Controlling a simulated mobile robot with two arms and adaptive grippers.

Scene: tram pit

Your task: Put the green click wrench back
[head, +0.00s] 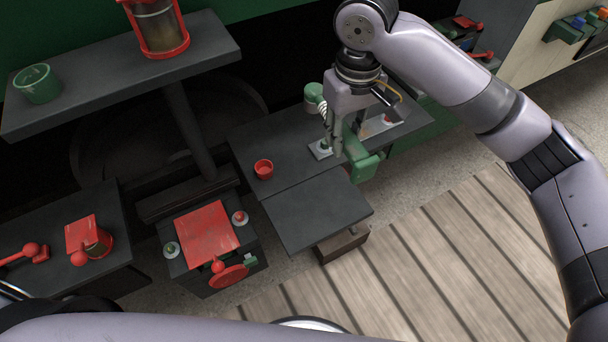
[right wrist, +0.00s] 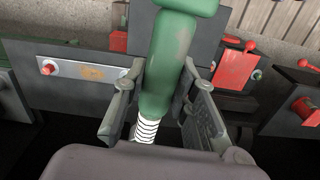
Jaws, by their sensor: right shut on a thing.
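The green click wrench (head: 362,164) has a thick green body and a white ribbed section near its other end. My right gripper (head: 337,148) is shut on it, above the right part of the dark bench. In the right wrist view the wrench (right wrist: 170,62) runs between the two fingers of the gripper (right wrist: 163,105), its ribbed part close to the palm. The fingers and wrist hide part of it in the head view. I cannot tell whether it touches the bench. My left gripper is not in view.
A red-topped stand (head: 207,235) is further left. A raised shelf (head: 110,88) holds a green cup (head: 38,83).

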